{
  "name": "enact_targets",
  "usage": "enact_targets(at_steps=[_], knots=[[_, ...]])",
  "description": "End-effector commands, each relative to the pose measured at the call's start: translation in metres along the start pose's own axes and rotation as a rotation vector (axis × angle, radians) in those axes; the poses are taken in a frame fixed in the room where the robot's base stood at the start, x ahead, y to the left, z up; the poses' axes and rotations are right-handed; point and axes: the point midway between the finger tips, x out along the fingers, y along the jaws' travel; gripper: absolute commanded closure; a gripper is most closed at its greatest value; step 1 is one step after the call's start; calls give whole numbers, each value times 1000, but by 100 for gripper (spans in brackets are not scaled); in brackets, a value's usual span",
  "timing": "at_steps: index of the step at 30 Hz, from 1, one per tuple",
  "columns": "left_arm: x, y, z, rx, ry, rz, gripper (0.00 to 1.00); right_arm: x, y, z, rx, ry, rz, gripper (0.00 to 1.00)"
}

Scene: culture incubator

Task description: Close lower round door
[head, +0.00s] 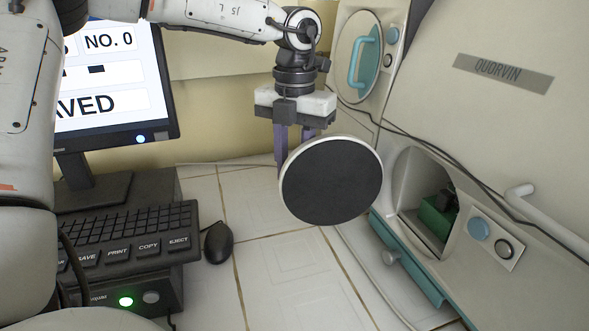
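The lower round door (332,180) stands open, swung out from the incubator. Its dark inner face and pale rim face me. The round lower opening (425,200) is uncovered, with a green object (437,214) inside. My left gripper (295,142) points down behind the door, on its outer side. Its two fingers show a gap between them higher up, but the door hides their tips and the door's outer face. I cannot tell whether they touch or hold anything there. My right gripper is not in view.
The upper round door (361,55) with its teal handle is shut. A pale bar handle (545,215) and a teal ledge (410,262) stick out near the opening. A monitor (110,75), keyboard (125,235) and mouse (218,242) stand left. A cable crosses the tiled surface.

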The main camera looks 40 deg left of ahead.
Motion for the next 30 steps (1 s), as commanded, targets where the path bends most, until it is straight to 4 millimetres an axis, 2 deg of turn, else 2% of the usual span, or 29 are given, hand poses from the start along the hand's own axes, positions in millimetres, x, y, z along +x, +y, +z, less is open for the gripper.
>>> enact_targets(at_steps=[9, 14, 15, 30], knots=[[3, 0, 0, 0, -1, 0, 72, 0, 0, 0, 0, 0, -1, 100], [3, 0, 0, 0, 0, 1, 99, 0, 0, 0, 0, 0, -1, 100], [3, 1, 0, 0, 0, 2, 100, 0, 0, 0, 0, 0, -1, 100], [3, 4, -2, -8, 4, 5, 100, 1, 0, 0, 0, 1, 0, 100]])
